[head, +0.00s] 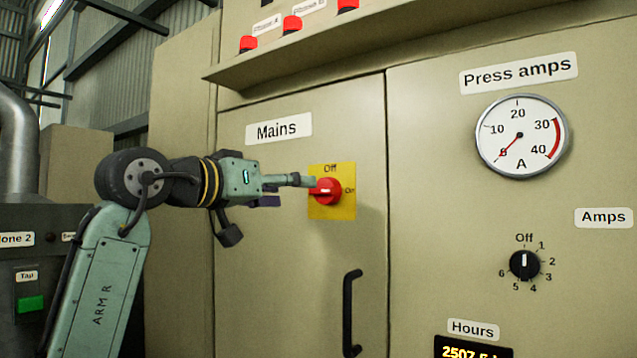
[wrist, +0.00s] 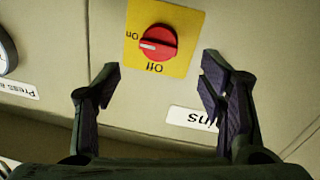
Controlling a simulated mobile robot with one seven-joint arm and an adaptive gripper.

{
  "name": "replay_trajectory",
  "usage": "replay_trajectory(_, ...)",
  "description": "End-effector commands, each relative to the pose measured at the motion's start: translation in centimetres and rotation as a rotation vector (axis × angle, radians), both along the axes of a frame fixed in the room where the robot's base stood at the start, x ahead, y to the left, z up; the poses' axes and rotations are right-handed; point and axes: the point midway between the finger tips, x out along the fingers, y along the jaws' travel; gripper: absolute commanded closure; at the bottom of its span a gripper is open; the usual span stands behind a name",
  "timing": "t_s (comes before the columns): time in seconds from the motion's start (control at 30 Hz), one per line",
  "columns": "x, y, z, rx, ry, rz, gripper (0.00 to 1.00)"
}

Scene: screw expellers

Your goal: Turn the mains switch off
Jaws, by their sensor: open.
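The mains switch is a red rotary knob (head: 327,192) on a yellow plate (head: 345,208), on a beige cabinet door under the "Mains" label (head: 278,129). "Off" is at the plate's top and "On" at its right. The wrist view, turned over, shows the knob (wrist: 158,42) with its white mark pointing towards "On". My gripper (head: 288,190) is just left of the knob in the head view, one fingertip overlapping its edge; I cannot tell whether they touch. In the wrist view my gripper (wrist: 160,72) is open and empty, with the knob beyond the fingertips.
A black door handle (head: 351,312) stands out below the switch. A ledge (head: 300,70) juts out above, under several red lamps. At right are a press amps gauge (head: 521,136) and a black amps selector (head: 524,265). A control box with a green button (head: 30,304) is at left.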

Motion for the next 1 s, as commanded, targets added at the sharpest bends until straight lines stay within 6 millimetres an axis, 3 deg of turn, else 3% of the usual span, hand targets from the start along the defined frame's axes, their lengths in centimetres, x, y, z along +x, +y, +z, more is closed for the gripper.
replay_trajectory(0.3, 4.3, -4.3, 0.3, 0.001, -0.002, 0.001, 0.36)
replay_trajectory(0.5, 5.9, -5.9, 0.2, -0.001, -0.003, 0.001, 0.36)
replay_trajectory(0.87, 6.2, -6.2, 0.1, -0.001, -0.006, 0.001, 0.36)
replay_trajectory(1.0, 6.3, -6.2, 0.1, -0.001, -0.006, 0.001, 0.45)
